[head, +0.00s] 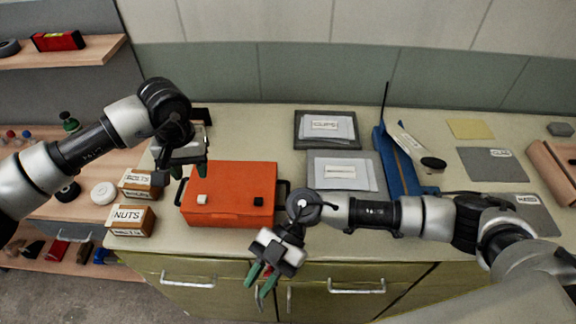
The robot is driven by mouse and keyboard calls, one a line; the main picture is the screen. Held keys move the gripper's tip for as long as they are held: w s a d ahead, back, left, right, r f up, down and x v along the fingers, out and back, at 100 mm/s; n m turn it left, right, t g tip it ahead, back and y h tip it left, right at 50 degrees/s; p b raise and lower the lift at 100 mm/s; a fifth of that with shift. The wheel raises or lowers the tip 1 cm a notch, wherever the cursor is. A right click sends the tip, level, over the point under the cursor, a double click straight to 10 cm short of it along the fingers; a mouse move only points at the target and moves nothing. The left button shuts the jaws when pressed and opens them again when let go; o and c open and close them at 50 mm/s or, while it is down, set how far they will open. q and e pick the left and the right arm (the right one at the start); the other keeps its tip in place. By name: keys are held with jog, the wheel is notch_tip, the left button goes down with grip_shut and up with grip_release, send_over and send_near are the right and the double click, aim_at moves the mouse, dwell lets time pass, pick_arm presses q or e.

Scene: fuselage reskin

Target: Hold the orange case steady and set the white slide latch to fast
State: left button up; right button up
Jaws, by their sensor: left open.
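The orange case (230,183) lies on the counter, with dark handles at its left and right ends. A small white block (202,199), which looks like the slide latch, is near the front left of its top. A black block (258,201) is near the front right. No latch markings are readable. My left gripper (168,174) is open at the case's left end, close to the left handle; I cannot tell whether it touches.
Two cartons, one a NUTS box (131,221), stand left of the case, near a white roll (103,193). Behind are grey trays (345,171) with papers and a blue holder (395,165). Drawer handles (356,288) stick out below the counter. My right forearm crosses the counter's front right.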

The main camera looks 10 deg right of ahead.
jog(key=w+d+r+n+t+h, duration=0.1)
jog(key=w+d+n+t+h, duration=0.1)
jog(key=w+d+t+h, duration=0.3)
jog(key=w+d+r+n+h, duration=0.1)
jog(key=w+d+n+h, duration=0.15)
jog(key=w, duration=0.35)
jog(key=n+t+h, duration=0.1)
jog(key=t+h, duration=0.1)
jog(key=t, duration=0.2)
send_near(288, 193)
jog(key=shift+w+a, duration=0.1)
jog(key=shift+a, duration=0.1)
notch_tip(288, 193, down, 11)
jog(key=shift+r, duration=0.2)
